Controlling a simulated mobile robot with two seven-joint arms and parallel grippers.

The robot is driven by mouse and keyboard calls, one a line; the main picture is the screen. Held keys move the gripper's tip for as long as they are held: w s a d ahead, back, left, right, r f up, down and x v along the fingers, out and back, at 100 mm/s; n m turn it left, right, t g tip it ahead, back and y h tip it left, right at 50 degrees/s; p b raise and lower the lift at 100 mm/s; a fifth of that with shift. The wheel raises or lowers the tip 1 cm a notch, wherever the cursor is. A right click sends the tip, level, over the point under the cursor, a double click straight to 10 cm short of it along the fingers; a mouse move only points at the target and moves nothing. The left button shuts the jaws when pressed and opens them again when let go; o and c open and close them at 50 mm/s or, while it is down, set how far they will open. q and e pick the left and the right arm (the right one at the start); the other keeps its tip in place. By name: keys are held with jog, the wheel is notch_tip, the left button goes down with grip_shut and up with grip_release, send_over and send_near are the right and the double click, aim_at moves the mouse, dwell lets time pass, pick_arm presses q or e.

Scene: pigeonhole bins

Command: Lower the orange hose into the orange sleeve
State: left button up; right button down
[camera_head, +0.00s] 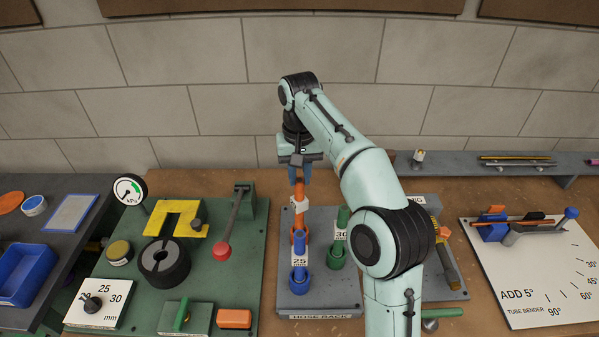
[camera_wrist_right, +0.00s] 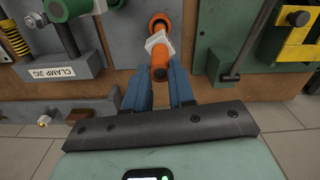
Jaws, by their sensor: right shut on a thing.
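The orange hose (camera_head: 300,190) stands near upright at the back of the hose rack, with a white tag around it. My right gripper (camera_head: 300,170) is shut on its upper end, with blue fingers on either side. In the wrist view the orange hose (camera_wrist_right: 160,72) points away from the fingers. The orange sleeve (camera_head: 298,241) lies below, partly hidden behind the blue hose; its ring (camera_wrist_right: 160,21) shows in the wrist view, in line with the hose. I cannot tell whether the hose's lower end is inside it. My left gripper is not in view.
The blue hose (camera_head: 299,258), tagged 25, stands just in front. The green hose (camera_head: 340,234), tagged 30, stands to the right on the grey hose rack (camera_head: 320,293). A red-knobbed lever (camera_head: 230,232) stands left. A tube bender board (camera_head: 520,262) lies right.

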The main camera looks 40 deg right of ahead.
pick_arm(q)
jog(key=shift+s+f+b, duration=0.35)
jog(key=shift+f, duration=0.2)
pick_arm(e)
jog(key=shift+f, duration=0.9)
jog(key=c, duration=0.9)
grip_release()
jog(key=shift+o, duration=0.2)
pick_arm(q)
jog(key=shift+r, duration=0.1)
pick_arm(e)
jog(key=shift+r, duration=0.1)
jog(key=shift+r+p, duration=0.45)
jog(key=shift+r, duration=0.15)
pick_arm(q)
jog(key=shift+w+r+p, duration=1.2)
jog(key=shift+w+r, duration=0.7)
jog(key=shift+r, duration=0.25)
pick_arm(e)
jog(key=shift+r, duration=1.85)
